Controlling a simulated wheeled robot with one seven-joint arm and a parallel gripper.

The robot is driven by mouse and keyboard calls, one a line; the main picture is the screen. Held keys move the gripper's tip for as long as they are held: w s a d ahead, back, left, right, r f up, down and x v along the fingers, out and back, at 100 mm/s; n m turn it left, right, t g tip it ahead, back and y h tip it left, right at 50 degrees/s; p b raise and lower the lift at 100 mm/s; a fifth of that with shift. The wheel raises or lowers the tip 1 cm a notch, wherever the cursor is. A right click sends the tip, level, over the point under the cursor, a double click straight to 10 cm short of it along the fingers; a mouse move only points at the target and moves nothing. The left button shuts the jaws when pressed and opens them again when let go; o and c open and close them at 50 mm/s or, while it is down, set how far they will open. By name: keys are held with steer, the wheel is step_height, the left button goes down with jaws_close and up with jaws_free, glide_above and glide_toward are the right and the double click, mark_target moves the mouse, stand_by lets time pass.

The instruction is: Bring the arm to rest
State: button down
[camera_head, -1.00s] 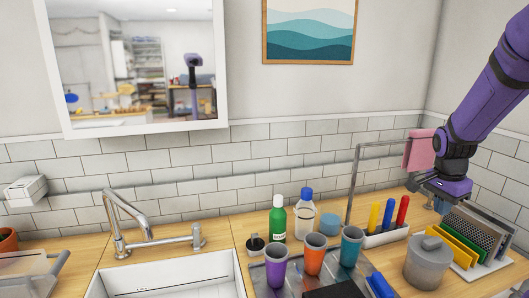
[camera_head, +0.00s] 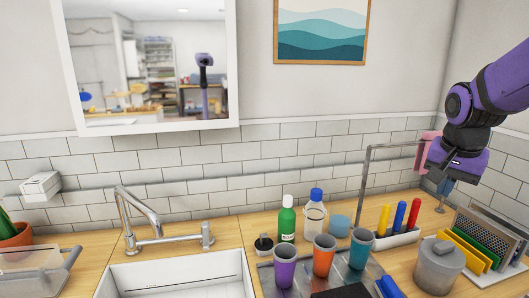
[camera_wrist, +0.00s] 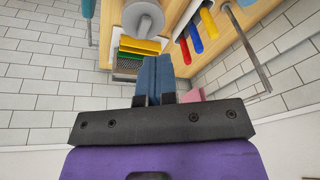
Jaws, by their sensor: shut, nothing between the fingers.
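My purple arm reaches in from the right edge of the head view. My gripper (camera_head: 446,186) hangs above the back right of the counter, over the area between the marker holder and the sheet rack. In the wrist view the two blue-grey fingers (camera_wrist: 155,80) lie side by side, shut, with nothing seen between them. The rack (camera_head: 483,252) holds yellow, green and dark perforated sheets upright; it also shows in the wrist view (camera_wrist: 130,60). The gripper is apart from the rack and the counter.
A grey lidded canister (camera_head: 438,265) stands before the rack. A holder (camera_head: 393,238) carries yellow, blue and red tools. A metal stand (camera_head: 365,185) with a pink cloth (camera_head: 427,150) rises behind. Purple, orange and teal cups (camera_head: 324,256), bottles (camera_head: 287,220) and a sink (camera_head: 175,277) are left.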

steer(key=s+a+r+n+t+y, duration=0.1)
steer(key=s+a+r+n+t, duration=0.1)
steer(key=s+a+r+n, duration=0.3)
steer(key=shift+s+a+r+n+t, duration=0.2)
steer(key=shift+s+a+n+t, duration=0.2)
steer(key=shift+s+a+n, duration=3.3)
steer(key=s+d+m, duration=0.1)
steer(key=s+m, duration=0.1)
steer(key=shift+d+m, duration=0.1)
steer(key=shift+m, duration=0.2)
